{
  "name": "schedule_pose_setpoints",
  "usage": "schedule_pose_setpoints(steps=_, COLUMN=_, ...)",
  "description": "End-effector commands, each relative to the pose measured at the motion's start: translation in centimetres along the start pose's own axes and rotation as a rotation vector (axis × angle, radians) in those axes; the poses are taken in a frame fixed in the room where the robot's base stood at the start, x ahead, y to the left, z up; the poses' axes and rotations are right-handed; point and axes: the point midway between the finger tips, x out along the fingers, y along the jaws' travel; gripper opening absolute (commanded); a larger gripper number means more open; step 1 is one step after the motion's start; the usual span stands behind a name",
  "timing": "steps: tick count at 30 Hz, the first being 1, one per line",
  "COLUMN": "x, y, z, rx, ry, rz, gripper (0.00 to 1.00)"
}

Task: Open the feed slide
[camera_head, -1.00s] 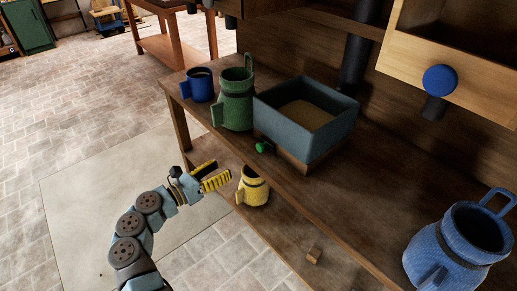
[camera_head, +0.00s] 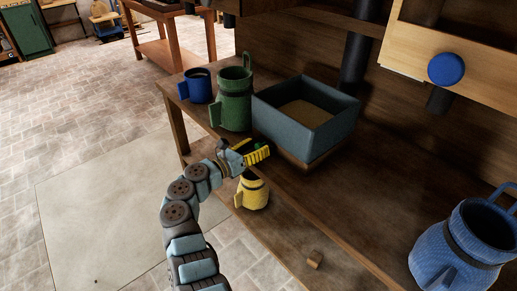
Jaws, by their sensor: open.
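A grey-blue open bin (camera_head: 325,130) with grainy brown stuff in it sits on a wooden base on the bench. A green knob (camera_head: 255,143) at the bin's front left is mostly hidden by my yellow-fingered gripper (camera_head: 262,154). My gripper is open and right at the knob; I cannot tell whether the fingers are around it or touch it. A blue round knob (camera_head: 446,69) sits on the pale wooden box (camera_head: 400,50) at upper right. I cannot tell which knob belongs to the feed slide.
A green jug (camera_head: 233,105) and a blue mug (camera_head: 196,88) stand left of the bin. A yellow jug (camera_head: 252,193) is on the lower shelf under my gripper, near a small wooden block (camera_head: 315,260). A large blue jug (camera_head: 470,245) stands at lower right.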

Motion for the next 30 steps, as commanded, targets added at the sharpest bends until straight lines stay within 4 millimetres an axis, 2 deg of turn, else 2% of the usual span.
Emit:
schedule_pose_setpoints(steps=12, x=0.52, y=0.0, z=-0.1, rx=-0.002, ry=0.001, rz=0.0, gripper=0.62)
schedule_pose_setpoints(steps=18, x=0.52, y=-0.01, z=-0.09, rx=-0.002, ry=0.001, rz=0.0, gripper=0.04)
schedule_pose_setpoints(steps=19, x=0.52, y=-0.02, z=-0.09, rx=-0.002, ry=0.001, rz=-0.001, gripper=0.0)
schedule_pose_setpoints(steps=30, x=0.56, y=-0.27, z=-0.12, rx=0.0, ry=0.002, rz=-0.001, gripper=0.0)
